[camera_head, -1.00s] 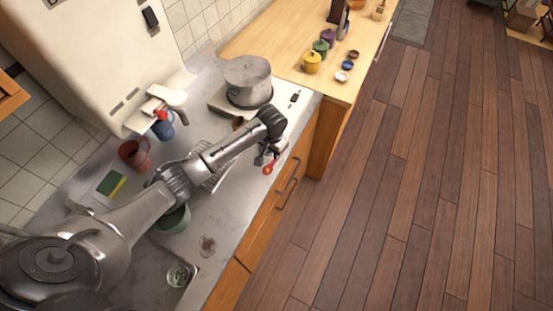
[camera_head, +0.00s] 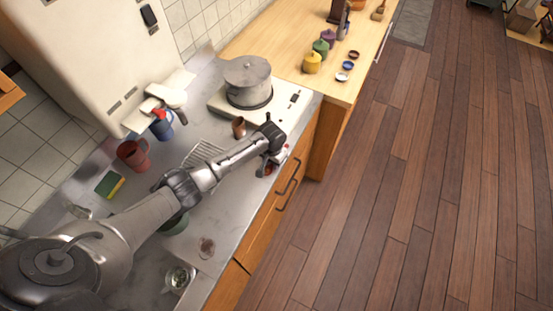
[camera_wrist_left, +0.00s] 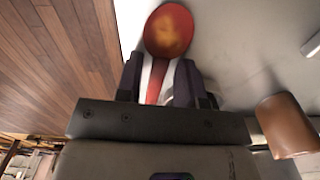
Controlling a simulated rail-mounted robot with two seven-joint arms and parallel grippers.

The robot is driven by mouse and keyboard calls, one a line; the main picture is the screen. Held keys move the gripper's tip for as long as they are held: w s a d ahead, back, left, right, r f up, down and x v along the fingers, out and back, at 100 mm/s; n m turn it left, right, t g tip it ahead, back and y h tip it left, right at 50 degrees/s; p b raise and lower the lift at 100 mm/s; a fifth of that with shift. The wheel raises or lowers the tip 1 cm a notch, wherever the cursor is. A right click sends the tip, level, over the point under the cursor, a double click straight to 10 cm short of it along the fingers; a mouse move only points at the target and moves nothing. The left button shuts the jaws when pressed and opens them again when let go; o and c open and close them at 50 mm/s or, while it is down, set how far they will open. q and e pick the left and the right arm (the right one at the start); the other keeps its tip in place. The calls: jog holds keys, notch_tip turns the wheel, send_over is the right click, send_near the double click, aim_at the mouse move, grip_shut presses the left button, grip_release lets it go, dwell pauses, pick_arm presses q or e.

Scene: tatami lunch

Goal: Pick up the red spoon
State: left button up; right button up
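The red spoon (camera_wrist_left: 170,30) lies on the grey counter near its front edge. In the left wrist view its bowl is beyond my fingertips, and its handle runs back between the fingers of my left gripper (camera_wrist_left: 160,80). Narrow light gaps show on both sides of the handle, so the fingers look open around it. In the head view my left gripper (camera_head: 268,163) is low over the counter's front edge and hides most of the spoon. Only small red patches show there. My right gripper is not in view.
A brown cup (camera_wrist_left: 287,125) stands close to the gripper; it also shows in the head view (camera_head: 238,127). A pot (camera_head: 248,82) sits on the stove. A wire rack, a red mug (camera_head: 134,154), a blue mug (camera_head: 161,126) and a sponge (camera_head: 109,185) stand behind the arm.

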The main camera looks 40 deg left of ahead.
pick_arm(q)
jog(key=shift+c, duration=0.5)
grip_shut()
jog(key=shift+r, duration=0.1)
